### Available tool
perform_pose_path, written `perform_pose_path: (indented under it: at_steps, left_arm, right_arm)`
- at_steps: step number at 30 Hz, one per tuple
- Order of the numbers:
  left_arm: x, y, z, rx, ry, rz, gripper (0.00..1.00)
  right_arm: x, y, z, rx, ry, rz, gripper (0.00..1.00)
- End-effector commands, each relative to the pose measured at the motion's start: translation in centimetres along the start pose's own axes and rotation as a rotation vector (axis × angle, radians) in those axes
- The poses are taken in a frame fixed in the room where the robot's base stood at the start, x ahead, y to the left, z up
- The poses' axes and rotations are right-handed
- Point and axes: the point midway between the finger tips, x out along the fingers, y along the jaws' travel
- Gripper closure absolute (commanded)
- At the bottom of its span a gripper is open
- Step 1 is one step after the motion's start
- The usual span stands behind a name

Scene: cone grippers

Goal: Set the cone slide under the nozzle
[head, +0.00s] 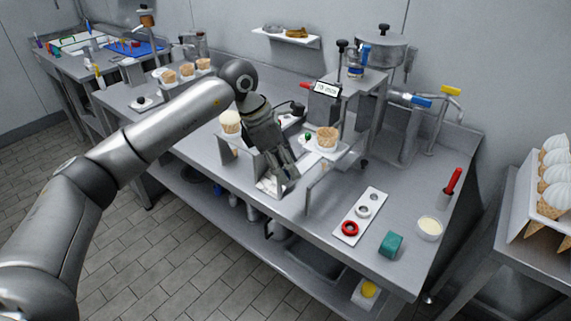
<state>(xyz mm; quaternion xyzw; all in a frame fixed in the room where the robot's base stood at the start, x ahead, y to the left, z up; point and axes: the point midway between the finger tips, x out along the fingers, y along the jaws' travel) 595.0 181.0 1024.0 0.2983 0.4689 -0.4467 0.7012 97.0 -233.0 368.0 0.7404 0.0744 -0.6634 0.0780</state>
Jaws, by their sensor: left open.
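A pale flat plate (338,153), which looks like the cone slide, is on the steel counter below the dispensing machine (357,85). An empty wafer cone (327,137) stands upright in it, and a small green knob (307,137) shows at its left. The nozzle is too small to make out, so I cannot tell whether the cone lines up with it. My left gripper (280,177) is open and empty, pointing down in front and left of the plate, seemingly apart from it. My right gripper is out of view.
A filled cone (231,122) stands in a holder left of my gripper. A white strip with rings (361,214), a teal block (391,244) and a small bowl (429,228) lie at right. A tray of topped cones (515,200) stands far right.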

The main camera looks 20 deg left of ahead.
Motion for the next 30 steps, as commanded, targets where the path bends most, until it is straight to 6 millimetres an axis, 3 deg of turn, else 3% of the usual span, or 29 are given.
perform_pose_path:
  at_steps: [5,12,18,30]
  left_arm:
    - [-2.6,0.1,0.0,0.0,-0.002,0.004,0.58]
    - [-7.8,0.1,0.1,0.0,-0.002,0.004,0.58]
    - [-10.8,0.1,0.1,0.0,-0.002,0.002,0.58]
    - [-11.8,0.0,0.0,0.0,-0.001,0.0,0.58]
  right_arm:
    - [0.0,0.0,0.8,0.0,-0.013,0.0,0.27]
    - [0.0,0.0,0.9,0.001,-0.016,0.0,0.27]
    - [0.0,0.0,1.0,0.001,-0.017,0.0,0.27]
    - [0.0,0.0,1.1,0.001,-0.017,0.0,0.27]
